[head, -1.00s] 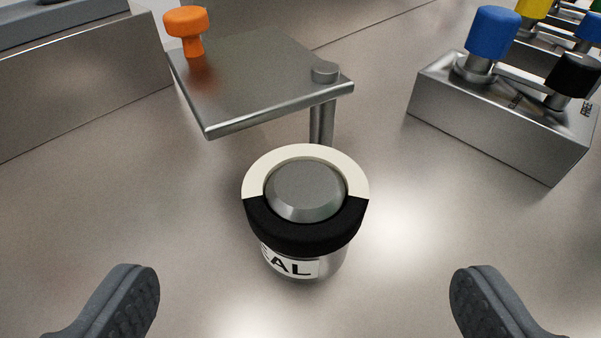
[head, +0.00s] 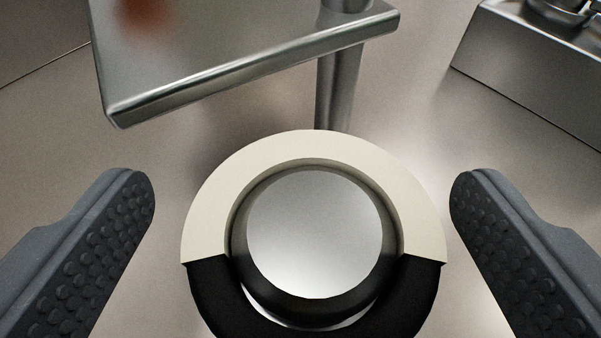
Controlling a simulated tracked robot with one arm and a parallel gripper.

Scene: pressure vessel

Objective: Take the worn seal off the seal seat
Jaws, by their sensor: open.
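The worn seal is a ring, cream on its far half (head: 310,150) and black on its near half, in the lower middle of the head view. It sits around the round metal top of the seal seat (head: 315,235). My gripper (head: 302,200) is open, with one grey studded finger on each side of the ring. A gap shows between each finger and the ring, narrower on the right. The near edge of the ring is cut off by the bottom of the picture, and the seat's lower body and label are hidden.
A metal plate (head: 230,45) on a post (head: 338,85) stands just beyond the ring, its edge close to it. A metal block (head: 530,70) is at the upper right. Bare metal floor shows on both sides.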

